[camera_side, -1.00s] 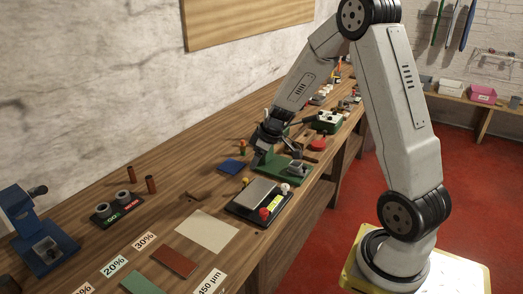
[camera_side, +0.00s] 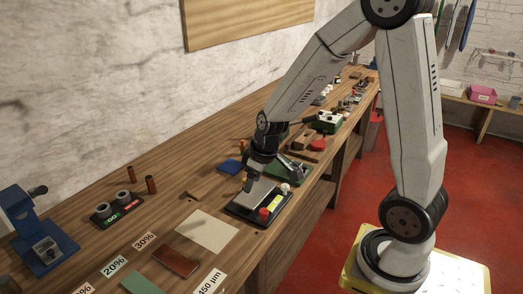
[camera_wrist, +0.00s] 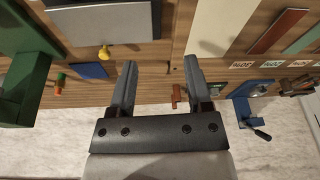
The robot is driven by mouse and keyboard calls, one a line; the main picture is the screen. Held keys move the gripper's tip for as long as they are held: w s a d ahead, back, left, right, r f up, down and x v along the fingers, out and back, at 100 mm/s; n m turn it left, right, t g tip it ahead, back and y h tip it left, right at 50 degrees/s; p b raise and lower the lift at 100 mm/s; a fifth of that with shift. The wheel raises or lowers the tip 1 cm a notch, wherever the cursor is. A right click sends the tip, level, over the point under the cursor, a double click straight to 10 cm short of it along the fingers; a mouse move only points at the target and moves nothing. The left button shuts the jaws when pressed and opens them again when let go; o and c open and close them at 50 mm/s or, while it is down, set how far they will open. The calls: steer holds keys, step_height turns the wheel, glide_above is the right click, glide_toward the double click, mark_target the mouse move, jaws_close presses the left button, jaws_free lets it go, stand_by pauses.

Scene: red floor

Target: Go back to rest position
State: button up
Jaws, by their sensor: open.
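My gripper (camera_wrist: 160,80) is open and empty in the wrist view, with its two dark fingers spread apart over the wooden bench. In the side view my gripper (camera_side: 250,190) hangs above the black-framed device with a grey plate (camera_side: 250,212), and it partly hides that device. The arm is bent, reaching from its yellow base over the bench.
The wooden bench (camera_side: 185,182) runs along the wall (camera_wrist: 240,150). A green fixture (camera_wrist: 28,65) and a blue pad (camera_wrist: 88,71) lie near my gripper. A beige sheet (camera_side: 207,230), a brown plate (camera_side: 176,262) and a blue device (camera_side: 35,235) stand towards the front left.

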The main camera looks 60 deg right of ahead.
steer(key=s+a+m, duration=0.1)
steer(key=s+a, duration=0.6)
steer(key=shift+s+h, duration=0.3)
steer(key=shift+s, duration=0.05)
